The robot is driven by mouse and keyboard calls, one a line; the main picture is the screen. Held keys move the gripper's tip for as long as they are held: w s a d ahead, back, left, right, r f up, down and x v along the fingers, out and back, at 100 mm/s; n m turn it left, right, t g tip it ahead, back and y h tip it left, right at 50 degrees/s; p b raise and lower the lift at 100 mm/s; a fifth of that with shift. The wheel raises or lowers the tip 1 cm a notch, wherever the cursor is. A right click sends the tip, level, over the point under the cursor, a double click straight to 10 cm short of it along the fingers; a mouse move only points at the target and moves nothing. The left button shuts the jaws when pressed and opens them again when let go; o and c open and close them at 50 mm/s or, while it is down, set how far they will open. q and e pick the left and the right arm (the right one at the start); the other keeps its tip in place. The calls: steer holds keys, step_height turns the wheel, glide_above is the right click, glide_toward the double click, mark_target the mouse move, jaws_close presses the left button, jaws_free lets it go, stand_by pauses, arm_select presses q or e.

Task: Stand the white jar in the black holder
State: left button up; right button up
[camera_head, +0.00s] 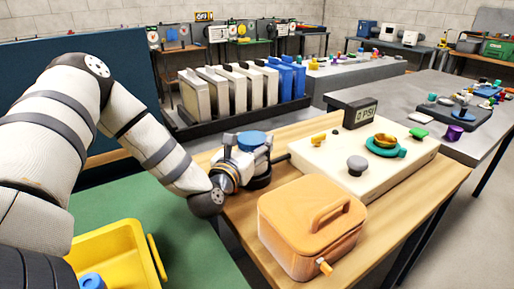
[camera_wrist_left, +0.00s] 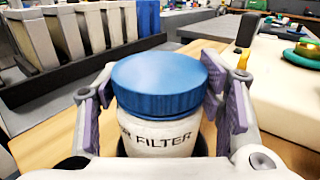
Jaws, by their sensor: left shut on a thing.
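The white jar (camera_wrist_left: 158,138) has a wide blue lid and dark lettering that reads "FILTER" in the left wrist view. Its blue lid (camera_head: 251,140) also shows in the head view, above the wooden table. My left gripper (camera_head: 250,158) is shut on the jar, with a purple-padded finger on each side of it in the wrist view. The jar looks upright. The black holder (camera_head: 261,181) shows as a dark round rim just below the gripper. The jar's base is hidden, so I cannot tell whether it sits inside the holder. My right gripper is not in view.
An orange lidded box (camera_head: 310,228) stands at the table's front. A cream panel (camera_head: 325,165) with knobs and a PSI display (camera_head: 360,114) lies to the right. A yellow bin (camera_head: 118,250) is at lower left. A rack of grey and blue panels (camera_head: 245,88) stands behind.

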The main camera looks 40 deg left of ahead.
arm_select(q)
step_height(320, 180, down, 2)
steer(key=shift+s+d+f, duration=0.1)
steer(key=shift+c, duration=0.9)
steer(key=shift+s+d+r, duration=0.25)
steer(key=shift+d, duration=0.05)
steer(key=shift+c, duration=0.3)
steer(key=o, duration=1.9)
steer(key=shift+w+a+f, duration=0.1)
steer(key=shift+w+a, duration=0.1)
steer(key=shift+a, duration=0.05)
steer(key=shift+d+r, duration=0.1)
steer(key=shift+r, duration=0.1)
steer(key=v, duration=0.7)
steer(key=shift+s, duration=0.25)
